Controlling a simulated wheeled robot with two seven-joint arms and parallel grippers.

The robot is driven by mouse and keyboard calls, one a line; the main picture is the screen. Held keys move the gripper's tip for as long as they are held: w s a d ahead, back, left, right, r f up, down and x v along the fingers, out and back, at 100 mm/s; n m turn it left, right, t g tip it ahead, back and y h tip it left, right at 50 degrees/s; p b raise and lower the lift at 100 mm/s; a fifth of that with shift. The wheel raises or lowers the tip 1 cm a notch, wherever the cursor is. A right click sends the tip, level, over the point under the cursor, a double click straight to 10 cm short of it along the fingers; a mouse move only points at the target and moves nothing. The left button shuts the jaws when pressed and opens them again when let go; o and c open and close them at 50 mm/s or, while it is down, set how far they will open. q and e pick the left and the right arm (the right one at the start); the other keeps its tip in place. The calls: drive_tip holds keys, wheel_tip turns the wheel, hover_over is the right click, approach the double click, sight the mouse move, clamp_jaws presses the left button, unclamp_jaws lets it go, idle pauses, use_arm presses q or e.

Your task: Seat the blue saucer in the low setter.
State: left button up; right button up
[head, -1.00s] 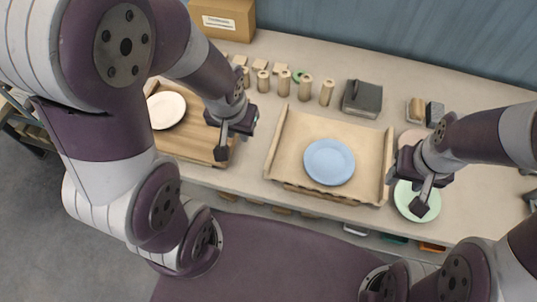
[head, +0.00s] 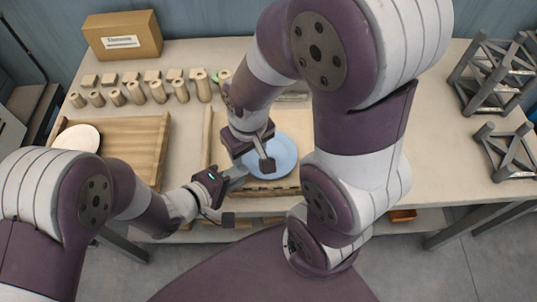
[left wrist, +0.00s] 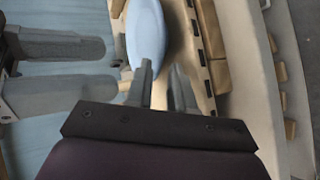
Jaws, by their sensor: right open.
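The blue saucer (head: 274,157) is over the front part of the wooden tray (head: 209,150); its far side is partly hidden by my right arm. My left gripper (head: 238,174) is at the saucer's left edge. In the left wrist view the saucer (left wrist: 146,30) shows nearly edge-on, its near rim at my left fingertips (left wrist: 162,75); whether they pinch it is unclear. My right gripper (head: 258,150) is open above the saucer's left part, and its fingers show in the left wrist view (left wrist: 70,70). A low grey frame (head: 507,150), apparently the low setter, stands at the right.
A taller grey rack (head: 495,75) stands behind the low frame. A wooden board (head: 135,145) with a white plate (head: 77,138) is at the left. Several wooden pegs (head: 157,92) and a cardboard box (head: 122,36) are behind. Bare table (head: 440,130) lies between my right arm and the racks.

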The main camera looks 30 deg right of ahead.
use_arm(q)
drive_tip(key=x, duration=0.3)
drive_tip(key=shift+d, duration=0.1)
clamp_jaws()
drive_tip(key=shift+r, duration=0.1)
